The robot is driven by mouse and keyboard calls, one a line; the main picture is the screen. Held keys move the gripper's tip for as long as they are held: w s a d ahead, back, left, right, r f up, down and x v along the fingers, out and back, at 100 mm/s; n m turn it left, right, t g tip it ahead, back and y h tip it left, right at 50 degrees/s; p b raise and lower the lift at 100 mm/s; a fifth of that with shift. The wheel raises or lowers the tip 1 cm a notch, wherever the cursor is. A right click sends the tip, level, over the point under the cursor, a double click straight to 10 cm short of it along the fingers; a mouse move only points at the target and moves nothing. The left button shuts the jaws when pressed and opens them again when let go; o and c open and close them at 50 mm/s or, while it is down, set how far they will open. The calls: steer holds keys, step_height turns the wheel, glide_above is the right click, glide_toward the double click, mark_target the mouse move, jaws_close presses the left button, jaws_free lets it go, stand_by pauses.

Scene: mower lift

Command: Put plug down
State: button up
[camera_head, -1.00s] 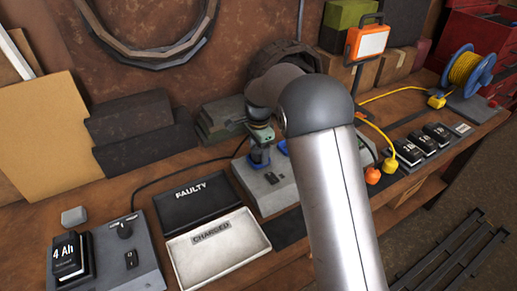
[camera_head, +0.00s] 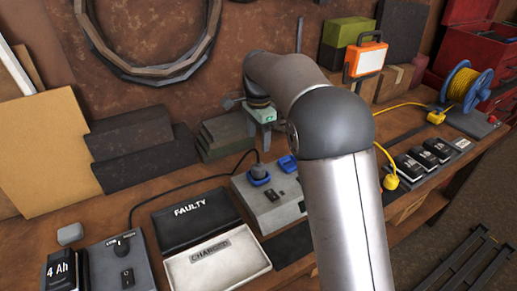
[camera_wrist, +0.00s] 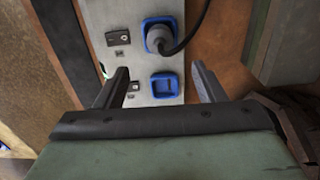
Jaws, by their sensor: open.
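A dark grey plug (camera_head: 259,171) with a black cable sits in the left blue socket of a grey power box (camera_head: 285,212). It appears upright and seated, but its depth is hidden. In the wrist view the plug (camera_wrist: 158,40) is beyond my fingertips, with its cable curving up and right. A second blue socket (camera_wrist: 164,86) is empty and lies between my fingers in that picture. My gripper (camera_wrist: 162,82) is open and empty, its two dark fingers apart. In the head view its green body (camera_head: 262,114) is above and behind the box, clear of the plug.
A black FAULTY tray (camera_head: 195,218) and a white CHARGED tray (camera_head: 216,262) are left of the box. A yellow plug (camera_head: 390,182) hangs near the bench edge by several black batteries (camera_head: 423,157). Green-grey blocks (camera_head: 226,134) stand behind. My arm hides the box's right side.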

steer(key=shift+s+r, duration=0.1)
steer(key=shift+r, duration=0.35)
steer(key=s+d+r+n, duration=0.1)
steer(key=s+d+n, duration=0.5)
steer(key=s+d, duration=0.8)
steer(key=s+d+f+n, duration=0.1)
steer(key=s+f+n, duration=0.2)
steer(key=s, duration=0.7)
steer(key=s+d+f+n, duration=0.2)
steer(key=s+f+n, duration=0.1)
steer(key=s, duration=0.7)
steer(key=shift+s+f+t, duration=0.2)
steer(key=shift+f+t, duration=0.05)
steer(key=shift+t, duration=0.05)
